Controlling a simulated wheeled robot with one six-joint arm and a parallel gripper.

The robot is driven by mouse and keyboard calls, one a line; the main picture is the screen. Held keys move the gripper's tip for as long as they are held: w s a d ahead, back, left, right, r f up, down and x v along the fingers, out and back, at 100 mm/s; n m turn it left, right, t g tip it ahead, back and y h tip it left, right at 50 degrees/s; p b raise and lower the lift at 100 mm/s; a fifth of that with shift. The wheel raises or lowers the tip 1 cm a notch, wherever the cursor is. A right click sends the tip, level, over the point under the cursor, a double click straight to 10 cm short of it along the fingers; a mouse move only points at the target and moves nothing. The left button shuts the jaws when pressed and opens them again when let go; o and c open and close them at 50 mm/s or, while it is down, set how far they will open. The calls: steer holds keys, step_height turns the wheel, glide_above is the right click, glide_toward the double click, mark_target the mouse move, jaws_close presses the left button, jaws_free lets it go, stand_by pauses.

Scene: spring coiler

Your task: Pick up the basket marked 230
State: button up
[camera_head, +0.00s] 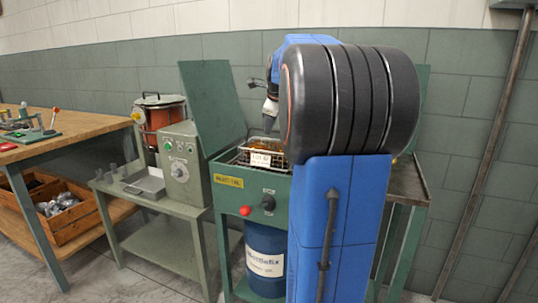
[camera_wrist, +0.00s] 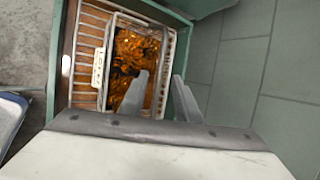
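A wire basket (camera_head: 243,157) with a white label (camera_head: 260,160) on its front sits in the open top of a green machine (camera_head: 252,189). The label's print is too small to read surely. In the wrist view the basket (camera_wrist: 170,50) holds orange-brown, glossy contents, and its label (camera_wrist: 98,67) is on the left side. My gripper (camera_wrist: 159,76) is open, its two fingers apart over the basket's right part. The basket's right wall shows between the fingers; I cannot tell if they touch it. In the head view my arm hides the machine's right side.
A raised green lid (camera_head: 212,105) stands left of the basket. A grey-green control box (camera_head: 182,160) and tray (camera_head: 145,184) stand on a side table. A wooden bench (camera_head: 60,130) is far left. A blue drum (camera_head: 265,255) stands under the machine. The wall is close behind.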

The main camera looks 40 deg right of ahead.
mark_target(269, 144)
steer(key=x, duration=0.3)
steer(key=shift+w+f, duration=0.15)
steer(key=shift+f, duration=0.15)
steer(key=shift+c, duration=0.2)
jaws_close()
steer(key=shift+r, duration=0.1)
stand_by(0.9)
